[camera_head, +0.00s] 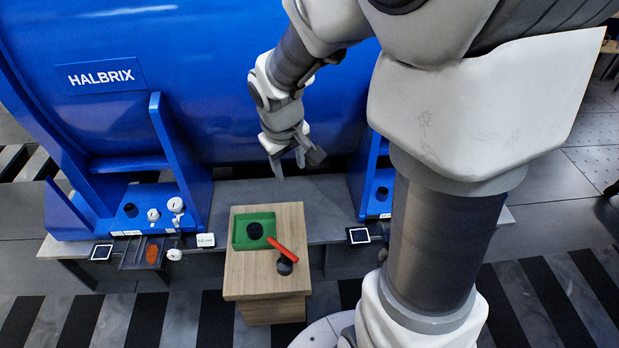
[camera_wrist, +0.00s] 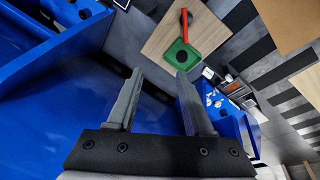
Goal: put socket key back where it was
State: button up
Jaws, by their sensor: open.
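A long red handle (camera_head: 287,249), seemingly the socket key, lies on the wooden stand (camera_head: 238,283). One end reaches over the green tray (camera_head: 240,241), and a black round part (camera_head: 285,266) sits by its other end. The tray holds a dark round disc (camera_head: 254,231). In the wrist view the red handle (camera_wrist: 184,27) shows above the green tray (camera_wrist: 171,62). My gripper (camera_head: 289,163) is open and empty, above and behind the stand, beside the blue motor. Its two fingers also show spread apart in the wrist view (camera_wrist: 159,74).
A large blue motor (camera_head: 220,80) fills the back, with feet on a grey bench (camera_head: 320,195). White-topped fittings (camera_head: 175,205) stand on the left foot. A dark holder with an orange-brown patch (camera_head: 152,252) and small panels lie along the bench's front edge.

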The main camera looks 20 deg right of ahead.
jog(key=s+a+r+m+t+y, duration=0.1)
jog(key=s+a+r+m+t, duration=0.1)
jog(key=s+r, duration=1.1)
jog(key=s, duration=0.3)
jog(key=shift+s+a+m+t+y, duration=0.3)
jog(key=shift+s+a+t, duration=0.05)
jog(key=shift+t, duration=0.05)
jog(key=shift+r, duration=0.1)
notch_tip(320, 180, up, 16)
jog(key=p, duration=1.6)
jog(key=shift+r+p, duration=0.2)
jog(key=shift+p, duration=0.1)
